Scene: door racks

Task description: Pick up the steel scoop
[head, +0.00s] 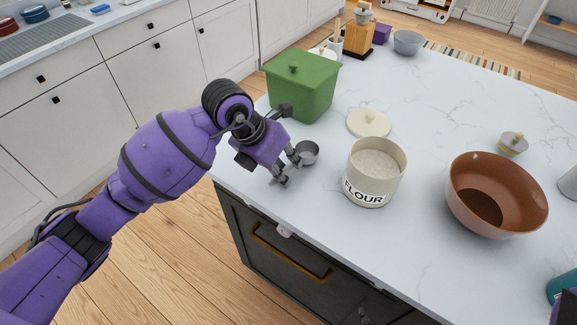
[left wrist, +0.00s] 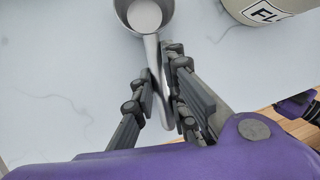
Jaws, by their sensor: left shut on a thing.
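The steel scoop (head: 307,152) is at the left side of the white island, left of the flour canister. In the left wrist view its round bowl is at the top and its handle (left wrist: 154,58) runs down between the fingers. My left gripper (head: 287,169) is shut on the handle, and its fingers also show in the left wrist view (left wrist: 161,95). I cannot tell whether the scoop touches the countertop. The part of the handle between the fingers is partly hidden.
The open flour canister (head: 374,190) stands close right of the scoop, with a cream lid (head: 368,123) behind it. A green lidded box (head: 301,90) stands behind the gripper. A brown bowl (head: 512,185) is at right. The countertop front edge is near.

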